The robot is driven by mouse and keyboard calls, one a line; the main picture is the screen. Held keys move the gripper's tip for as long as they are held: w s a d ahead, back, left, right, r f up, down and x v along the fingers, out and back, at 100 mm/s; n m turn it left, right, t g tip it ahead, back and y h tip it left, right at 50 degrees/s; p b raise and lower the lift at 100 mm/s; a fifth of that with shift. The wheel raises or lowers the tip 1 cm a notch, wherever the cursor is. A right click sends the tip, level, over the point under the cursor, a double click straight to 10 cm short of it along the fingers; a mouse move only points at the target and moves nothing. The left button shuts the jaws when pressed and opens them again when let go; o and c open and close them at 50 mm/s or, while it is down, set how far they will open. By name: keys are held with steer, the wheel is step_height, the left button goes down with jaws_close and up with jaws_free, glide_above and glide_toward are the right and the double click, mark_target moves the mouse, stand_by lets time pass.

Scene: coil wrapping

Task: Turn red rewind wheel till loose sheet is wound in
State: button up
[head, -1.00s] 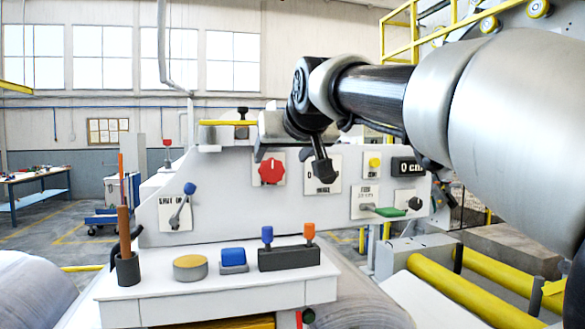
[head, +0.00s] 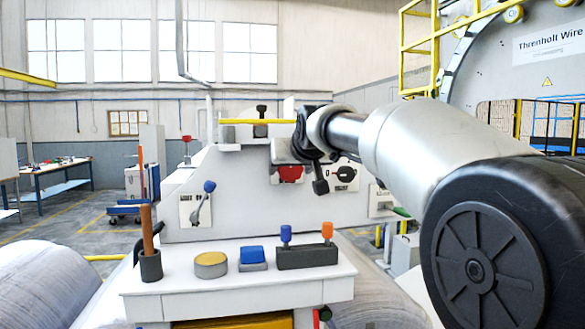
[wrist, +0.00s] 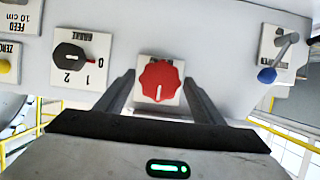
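The red wheel (wrist: 158,80) is a scalloped red knob with a white mark, on a white plate on the light grey panel. In the wrist view my gripper (wrist: 158,76) is open, with one finger to each side of the knob; I see a gap on both sides and cannot tell how deep the fingers reach. In the head view the knob (head: 290,175) is partly hidden behind my gripper (head: 287,158). A loose sheet end cannot be made out; wound rolls show at lower left (head: 50,290) and lower right (head: 375,305).
A black selector (wrist: 70,57) marked 0, 1, 2 is beside the knob. A blue-tipped lever (head: 203,198) is on the panel's left. The shelf (head: 150,302) in front carries a pen cup, a round tin, a blue block and a holder with blue and orange tops.

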steer(key=c, duration=0.8)
steer(key=shift+m, duration=0.3)
